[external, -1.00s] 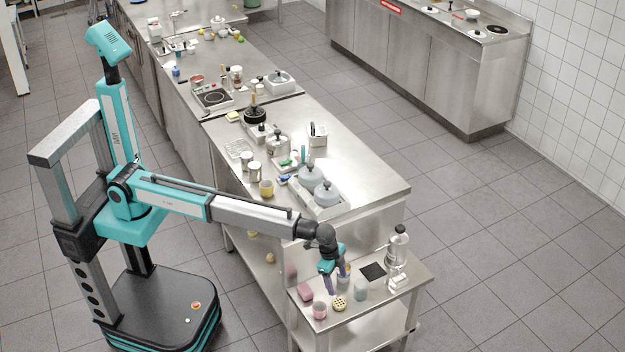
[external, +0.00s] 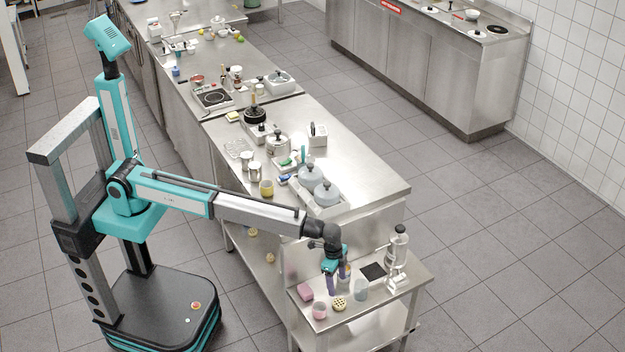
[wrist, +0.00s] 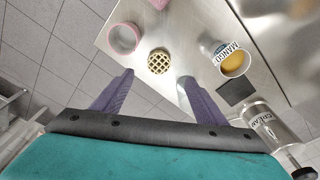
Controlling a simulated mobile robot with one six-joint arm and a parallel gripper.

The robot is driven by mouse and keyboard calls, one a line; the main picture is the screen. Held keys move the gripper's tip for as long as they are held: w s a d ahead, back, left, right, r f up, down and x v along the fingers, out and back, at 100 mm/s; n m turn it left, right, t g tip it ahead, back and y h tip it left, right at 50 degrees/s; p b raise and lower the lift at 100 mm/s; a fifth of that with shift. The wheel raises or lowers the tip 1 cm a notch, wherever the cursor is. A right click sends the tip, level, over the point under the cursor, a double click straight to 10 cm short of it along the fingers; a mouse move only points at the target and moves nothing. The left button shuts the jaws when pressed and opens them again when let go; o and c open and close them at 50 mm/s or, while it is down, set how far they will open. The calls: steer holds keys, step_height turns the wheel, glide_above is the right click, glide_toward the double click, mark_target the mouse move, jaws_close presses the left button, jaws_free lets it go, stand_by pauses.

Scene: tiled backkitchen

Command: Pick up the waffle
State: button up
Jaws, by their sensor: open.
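The waffle (external: 339,304) is a small round golden piece with a grid pattern, lying near the front of the low steel side table. In the wrist view the waffle (wrist: 159,61) shows just beyond the fingertips, roughly centred between them. My gripper (external: 337,286) points down above the table, behind the waffle in the external view. In the wrist view my gripper (wrist: 156,78) has its two purple fingers spread wide with nothing held between them. The exact height of the fingertips above the table is hard to tell.
A pink cup (external: 319,310) stands close left of the waffle, with a pink block (external: 305,291) behind it. A black square (external: 373,271) and a metal dispenser (external: 397,255) are farther back. The table's front edge is near the waffle.

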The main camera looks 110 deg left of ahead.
glide_above(339, 302)
steer(key=shift+s+a+f+p, duration=0.1)
steer(key=shift+s+f+p, duration=0.1)
steer(key=shift+f, duration=1.1)
steer(key=shift+s+a+f+p, duration=0.1)
steer(key=shift+s+f+p, duration=0.1)
steer(key=shift+f, duration=1.1)
steer(key=shift+w+d+f+p, duration=0.15)
steer(key=shift+f+p, duration=0.4)
steer(key=shift+f, duration=0.75)
steer(key=shift+w+d+f+p, duration=0.15)
steer(key=shift+f+p, duration=0.35)
steer(key=shift+f, duration=0.75)
steer(key=shift+a, duration=0.1)
steer(key=c, duration=1.1)
steer(key=shift+c, duration=0.2)
step_height(339, 302, up, 10)
steer(key=b, duration=0.2)
steer(key=shift+b, duration=0.3)
